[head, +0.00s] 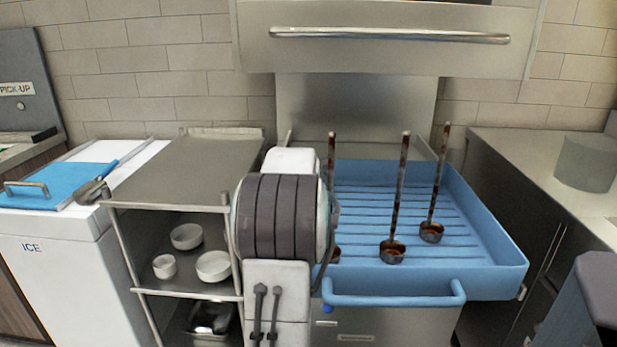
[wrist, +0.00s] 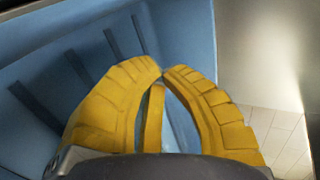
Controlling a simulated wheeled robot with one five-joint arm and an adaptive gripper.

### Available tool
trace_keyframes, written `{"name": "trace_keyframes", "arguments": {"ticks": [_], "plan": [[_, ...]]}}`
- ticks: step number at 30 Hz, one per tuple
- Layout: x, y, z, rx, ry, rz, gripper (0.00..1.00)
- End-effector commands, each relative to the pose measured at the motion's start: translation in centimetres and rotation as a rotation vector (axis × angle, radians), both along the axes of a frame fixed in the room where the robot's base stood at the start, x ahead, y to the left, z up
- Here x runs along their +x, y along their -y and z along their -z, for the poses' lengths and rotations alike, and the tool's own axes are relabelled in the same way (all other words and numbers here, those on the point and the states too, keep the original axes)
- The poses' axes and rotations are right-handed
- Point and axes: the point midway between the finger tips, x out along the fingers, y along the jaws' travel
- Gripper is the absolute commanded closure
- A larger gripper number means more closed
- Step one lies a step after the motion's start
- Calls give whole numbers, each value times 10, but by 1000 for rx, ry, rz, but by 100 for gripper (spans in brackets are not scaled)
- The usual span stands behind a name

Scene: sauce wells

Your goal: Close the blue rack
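The blue rack (head: 503,246) sits pulled out in front of the steel machine, with a slatted floor and a blue bar handle (head: 393,301) along its near side. Ladles with dark handles stand in it: one in the middle (head: 399,200), one at right (head: 436,190), and one at left (head: 332,160) partly hidden by my arm. In the head view my arm covers the rack's left side and hides my gripper. In the wrist view my gripper (wrist: 162,72) has its yellow fingertips together with nothing visible held. The slotted blue rack (wrist: 60,42) fills the view beyond them; contact is unclear.
A steel shelf cart (head: 187,170) with white bowls (head: 213,266) stands left of my arm, beside a white ice chest (head: 55,270). A steel counter (head: 520,160) with a grey round container (head: 586,163) stands at right. The machine's raised door (head: 390,50) hangs above.

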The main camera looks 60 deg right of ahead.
Motion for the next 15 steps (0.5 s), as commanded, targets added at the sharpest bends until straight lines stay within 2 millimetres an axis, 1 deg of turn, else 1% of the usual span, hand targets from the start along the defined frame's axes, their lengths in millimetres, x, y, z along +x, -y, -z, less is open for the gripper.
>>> {"name": "trace_keyframes", "arguments": {"ticks": [1,6,15], "plan": [[2,5,0,1,0,0,100],[7,16,0,2,-1,0,100],[10,24,0,1,0,0,100]]}}
